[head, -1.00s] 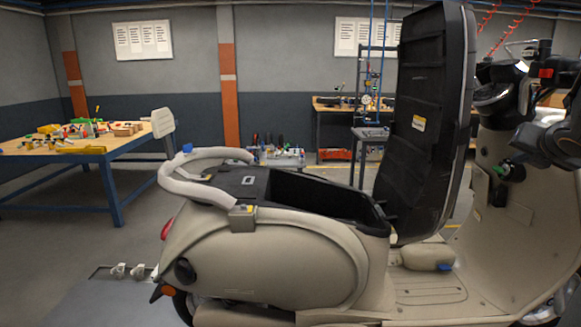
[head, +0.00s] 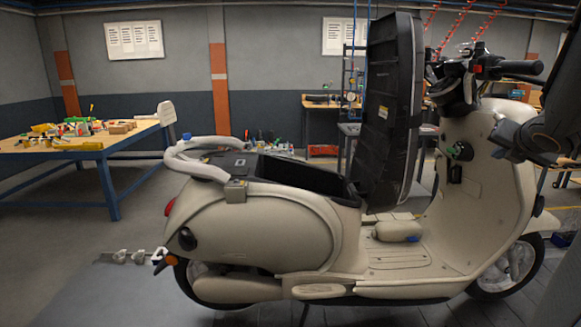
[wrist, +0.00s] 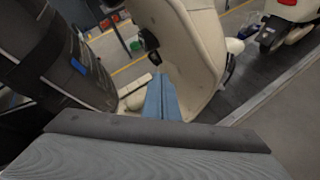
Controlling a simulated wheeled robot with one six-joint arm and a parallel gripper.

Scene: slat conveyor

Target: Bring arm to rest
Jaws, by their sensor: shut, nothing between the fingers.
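My gripper (wrist: 162,98) shows in the wrist view as blue-grey fingers closed together, with nothing between them. Behind the fingertips is the beige front shield and footboard area of the scooter. In the head view, part of my dark arm is at the right edge, in front of the scooter's front end; I cannot make out the fingers there. The beige scooter (head: 265,232) stands upright across the middle. Its black seat (head: 388,110) is raised upright, and the storage box (head: 300,178) below it is open.
A blue-framed workbench (head: 85,150) with tools and small parts stands at the left. A bench (head: 325,103) is at the back wall. A grey platform (head: 130,295) lies at lower left. Another scooter (wrist: 292,15) shows at upper right in the wrist view. Open floor lies at left.

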